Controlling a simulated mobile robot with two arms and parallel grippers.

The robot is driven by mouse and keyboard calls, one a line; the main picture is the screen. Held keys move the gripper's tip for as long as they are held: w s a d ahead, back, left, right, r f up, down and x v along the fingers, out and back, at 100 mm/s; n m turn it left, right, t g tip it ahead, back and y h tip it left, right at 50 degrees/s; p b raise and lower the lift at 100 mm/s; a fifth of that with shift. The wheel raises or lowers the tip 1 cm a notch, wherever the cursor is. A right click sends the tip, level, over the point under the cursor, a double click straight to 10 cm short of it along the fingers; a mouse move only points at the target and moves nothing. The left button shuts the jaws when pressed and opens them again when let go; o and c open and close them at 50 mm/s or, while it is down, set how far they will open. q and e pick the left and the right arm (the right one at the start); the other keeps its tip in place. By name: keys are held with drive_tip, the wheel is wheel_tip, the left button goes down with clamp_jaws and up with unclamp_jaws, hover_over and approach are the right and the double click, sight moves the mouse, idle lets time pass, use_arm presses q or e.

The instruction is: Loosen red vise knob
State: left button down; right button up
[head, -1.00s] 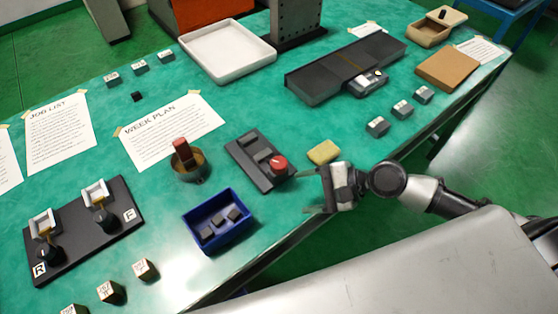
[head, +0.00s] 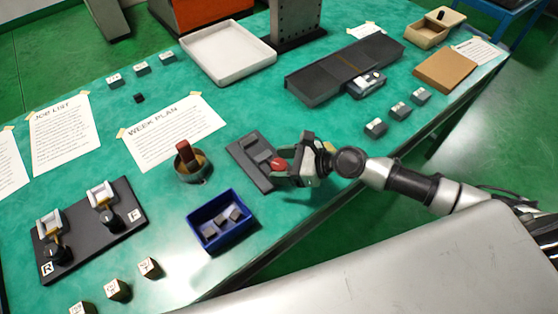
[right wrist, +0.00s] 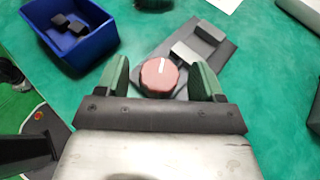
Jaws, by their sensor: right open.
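The red vise knob (right wrist: 160,76) has a white line on its face and sits at the near end of the dark grey vise (right wrist: 207,45). In the head view the red knob (head: 279,164) is partly covered by my right gripper (head: 281,166). The vise (head: 247,158) lies flat on the green table. In the right wrist view my right gripper (right wrist: 160,82) is open, with one green finger on each side of the knob and gaps between. Whether the fingers are down at the knob's height is hard to tell. My left gripper is not in view.
A blue bin (head: 222,222) with several dark blocks stands close to the vise on the near side. A round holder (head: 193,172) with a red-brown piece is to the left. A yellow sponge, seen earlier, is hidden behind my right gripper. The table's front edge runs nearby.

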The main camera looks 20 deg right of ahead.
drive_tip(key=shift+w+a+f, duration=0.2)
drive_tip(key=shift+a, duration=0.2)
drive_tip(key=shift+c, duration=0.2)
